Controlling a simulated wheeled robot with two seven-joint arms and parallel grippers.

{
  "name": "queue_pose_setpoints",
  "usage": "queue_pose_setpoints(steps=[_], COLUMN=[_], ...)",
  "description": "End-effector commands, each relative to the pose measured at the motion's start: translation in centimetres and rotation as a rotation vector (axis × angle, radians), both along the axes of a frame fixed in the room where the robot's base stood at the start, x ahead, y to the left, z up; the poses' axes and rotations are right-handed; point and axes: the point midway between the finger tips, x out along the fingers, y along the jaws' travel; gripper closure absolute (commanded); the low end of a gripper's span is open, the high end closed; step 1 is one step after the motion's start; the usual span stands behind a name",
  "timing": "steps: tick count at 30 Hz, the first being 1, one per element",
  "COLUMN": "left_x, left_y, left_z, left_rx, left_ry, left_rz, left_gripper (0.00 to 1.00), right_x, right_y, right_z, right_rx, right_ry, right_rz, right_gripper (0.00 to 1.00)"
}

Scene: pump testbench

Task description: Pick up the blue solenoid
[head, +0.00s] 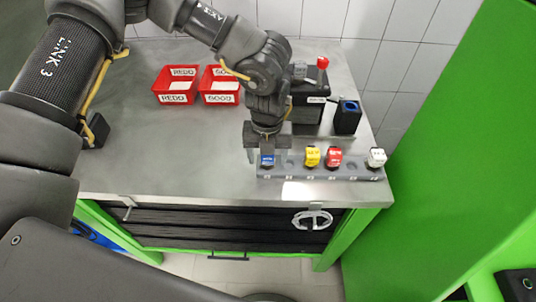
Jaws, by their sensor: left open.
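The blue solenoid (267,161) sits at the left end of a grey holder strip (300,175) near the table's front edge. My left gripper (266,154) is directly over the blue solenoid, pointing down, with its jaws open and fingers around or just above it. Whether the fingers touch it cannot be told. The gripper hides part of the solenoid. In the same strip, right of an empty slot, stand a yellow solenoid (312,156), a red one (333,157) and a white one (376,157). My right gripper is not in view.
Two red bins, REDO (175,86) and GOOD (219,86), stand at the back. Behind the strip are a black device with a red-knobbed lever (322,64) and a black box with a blue top (347,116). A green panel (450,150) bounds the right side. The table's left front is clear.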

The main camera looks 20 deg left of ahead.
Motion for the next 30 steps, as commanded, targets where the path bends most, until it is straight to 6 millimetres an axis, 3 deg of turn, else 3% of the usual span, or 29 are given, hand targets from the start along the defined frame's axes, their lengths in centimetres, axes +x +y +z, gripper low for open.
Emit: queue_pose_setpoints(steps=[4,14,23,30], left_x=[0.0,0.0,0.0,0.1], left_y=[0.0,0.0,0.0,-0.1], left_z=[0.0,0.0,0.2,2.4], left_rx=[0.000,0.000,-0.001,-0.004], left_ry=[0.000,0.000,-0.001,-0.004], left_rz=[0.000,0.000,0.000,0.000], left_gripper=[0.35,0.77,0.77,0.77], right_x=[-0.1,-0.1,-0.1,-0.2], right_y=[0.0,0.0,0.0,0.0], right_z=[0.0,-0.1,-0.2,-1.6], right_rx=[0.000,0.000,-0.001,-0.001], right_ry=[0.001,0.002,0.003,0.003], right_rz=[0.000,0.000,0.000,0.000], right_gripper=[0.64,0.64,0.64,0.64])
